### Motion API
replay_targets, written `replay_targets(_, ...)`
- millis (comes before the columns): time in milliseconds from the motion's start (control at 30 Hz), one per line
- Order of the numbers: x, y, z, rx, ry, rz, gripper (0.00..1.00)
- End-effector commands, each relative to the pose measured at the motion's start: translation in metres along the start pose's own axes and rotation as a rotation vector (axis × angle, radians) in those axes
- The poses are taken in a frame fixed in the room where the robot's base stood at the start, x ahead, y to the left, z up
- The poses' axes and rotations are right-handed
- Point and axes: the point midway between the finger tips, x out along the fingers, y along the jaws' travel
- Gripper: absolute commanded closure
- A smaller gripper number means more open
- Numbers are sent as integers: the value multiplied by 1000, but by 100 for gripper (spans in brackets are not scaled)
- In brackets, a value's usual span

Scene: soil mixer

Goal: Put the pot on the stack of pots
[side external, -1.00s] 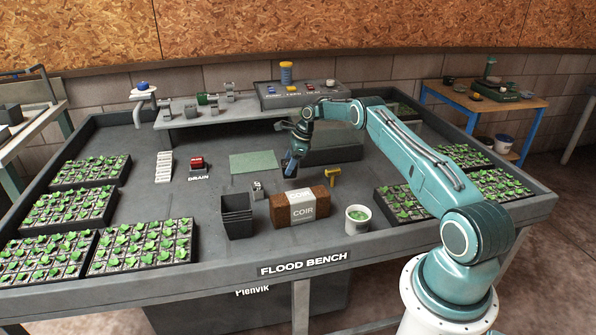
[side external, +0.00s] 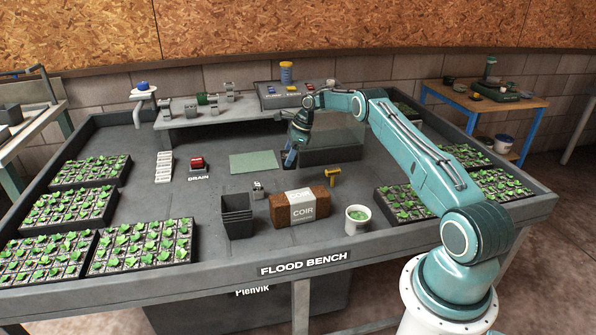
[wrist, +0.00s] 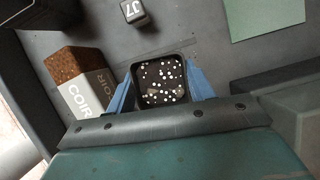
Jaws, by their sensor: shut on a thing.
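The stack of pots (side external: 238,222), dark grey and nested upright, stands near the front of the bench, left of the coir block. My gripper (side external: 290,158) is over the bench behind the coir block, to the right of and behind the stack. In the wrist view my gripper (wrist: 161,92) has its blue fingers shut on the sides of a dark square pot (wrist: 162,70). The pot holds dark mix with white specks. In the side view the held pot is hard to make out against the dark gripper.
The coir block (side external: 292,213) is between my gripper and the front edge, with a small numbered cube (side external: 258,190) left of it. A green mat (side external: 253,161) lies flat behind.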

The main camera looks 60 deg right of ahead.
Motion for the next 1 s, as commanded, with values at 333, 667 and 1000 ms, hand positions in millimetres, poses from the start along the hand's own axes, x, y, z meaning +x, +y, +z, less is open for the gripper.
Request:
replay_targets(333, -18, 15, 43, -17, 1, 4, 68)
replay_targets(667, -58, 62, 128, -46, 3, 14, 68)
replay_targets(1000, -101, 132, 204, -75, 2, 27, 68)
